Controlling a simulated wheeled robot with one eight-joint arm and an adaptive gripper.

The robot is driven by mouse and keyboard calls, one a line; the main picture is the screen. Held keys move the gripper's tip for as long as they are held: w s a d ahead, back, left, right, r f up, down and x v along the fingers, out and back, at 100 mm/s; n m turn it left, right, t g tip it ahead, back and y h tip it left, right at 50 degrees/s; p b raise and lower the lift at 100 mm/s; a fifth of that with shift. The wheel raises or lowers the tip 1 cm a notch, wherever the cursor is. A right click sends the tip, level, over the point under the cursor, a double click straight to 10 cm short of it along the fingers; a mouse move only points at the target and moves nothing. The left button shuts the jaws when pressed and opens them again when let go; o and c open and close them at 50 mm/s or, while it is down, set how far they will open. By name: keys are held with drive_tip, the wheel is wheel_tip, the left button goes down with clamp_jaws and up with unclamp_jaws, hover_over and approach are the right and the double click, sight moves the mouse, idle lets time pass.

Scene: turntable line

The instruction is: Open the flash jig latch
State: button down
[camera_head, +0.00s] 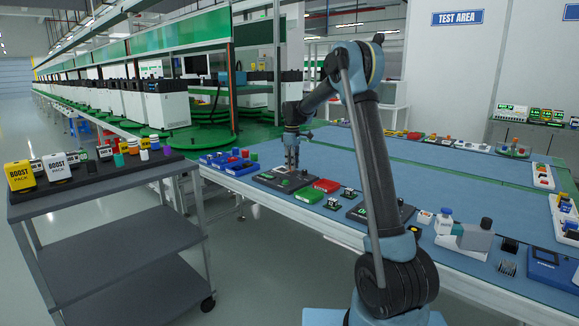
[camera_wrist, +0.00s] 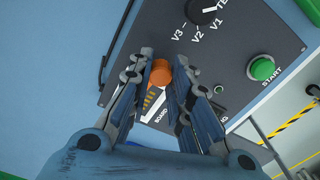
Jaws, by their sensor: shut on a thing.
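The flash jig is a dark panel (camera_wrist: 232,55) in the wrist view, with a black dial marked V1, V2 and V3 (camera_wrist: 203,12) and a green START button (camera_wrist: 262,68). An orange round knob (camera_wrist: 161,72), seemingly the latch, stands beside a strip with yellow marks and the label BOARD. My gripper (camera_wrist: 164,68) has its two fingers on either side of this knob and is shut on it. In the head view my gripper (camera_head: 291,167) points down onto the dark jig (camera_head: 267,180); the knob is hidden there.
The jig sits on a blue-topped table (camera_head: 330,150). A blue tray (camera_head: 236,165) is to its left, a red box (camera_head: 327,186) and small boards to its right. A grey cart (camera_head: 110,190) with boxes and bottles stands at left.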

drive_tip(key=m, duration=0.4)
drive_tip(key=shift+w, duration=0.2)
drive_tip(key=m, duration=0.8)
drive_tip(key=shift+d+m, duration=0.1)
drive_tip(key=shift+m, duration=1.8)
drive_tip(key=c, duration=1.4)
unclamp_jaws()
drive_tip(key=shift+c, duration=0.2)
drive_tip(key=shift+r, duration=0.1)
